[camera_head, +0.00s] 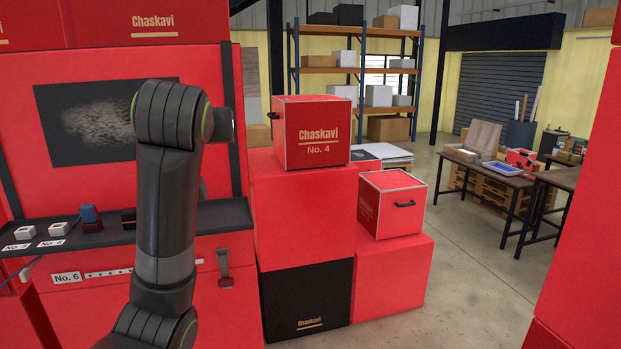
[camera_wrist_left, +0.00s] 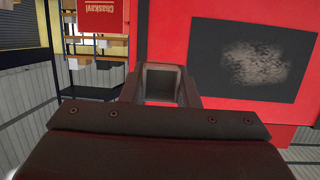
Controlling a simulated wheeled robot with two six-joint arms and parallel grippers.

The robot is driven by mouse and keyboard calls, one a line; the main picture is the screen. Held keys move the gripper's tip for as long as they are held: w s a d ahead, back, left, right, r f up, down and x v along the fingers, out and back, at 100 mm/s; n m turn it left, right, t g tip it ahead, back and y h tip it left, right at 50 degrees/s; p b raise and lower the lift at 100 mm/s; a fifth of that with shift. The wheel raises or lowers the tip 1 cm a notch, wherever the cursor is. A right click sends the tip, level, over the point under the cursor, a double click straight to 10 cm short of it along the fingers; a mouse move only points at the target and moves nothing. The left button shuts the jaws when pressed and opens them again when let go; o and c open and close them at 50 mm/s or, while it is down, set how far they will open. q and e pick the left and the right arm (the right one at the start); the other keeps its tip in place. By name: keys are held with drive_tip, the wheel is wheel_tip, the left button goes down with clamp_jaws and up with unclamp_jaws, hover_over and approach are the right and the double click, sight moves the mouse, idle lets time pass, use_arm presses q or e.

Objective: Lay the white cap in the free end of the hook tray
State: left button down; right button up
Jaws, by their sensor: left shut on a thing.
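My left gripper (camera_wrist_left: 163,72) fills the lower middle of the left wrist view. Its dark fingers are shut on a small grey, square-looking thing (camera_wrist_left: 160,86). It is shaded, and I cannot tell for sure that it is the white cap. In the head view my left arm rises in front of the red panel, and its gripper is hidden. A dark shelf (camera_head: 222,215) runs along the panel's front; I cannot tell whether it is the hook tray. Two small white blocks (camera_head: 59,229) stand on its left part beside number labels. My right gripper is not in view.
A blue piece on a dark red base (camera_head: 92,226) stands on the shelf, right of the white blocks. The red panel carries a dark speckled board (camera_head: 62,120). Stacked red boxes (camera_head: 318,133) stand to the right. Open floor (camera_head: 466,275) lies beyond them.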

use_arm(q)
drive_tip(key=s+f+h+b, duration=0.1)
drive_tip(key=s+f+b, duration=0.2)
drive_tip(key=f, duration=0.9)
drive_tip(key=s+a+f+m+h+b, duration=0.1)
drive_tip(key=s+f+b, duration=0.3)
drive_tip(key=f, duration=0.9)
drive_tip(key=s+a+f+m+h+b, duration=0.1)
drive_tip(key=s+f+b, duration=0.2)
drive_tip(key=f, duration=1)
drive_tip(key=b, duration=0.2)
drive_tip(key=shift+s+a+f+b, duration=0.15)
drive_tip(key=shift+f+b, duration=0.1)
drive_tip(key=shift+b, duration=0.15)
drive_tip(key=shift+r, duration=0.1)
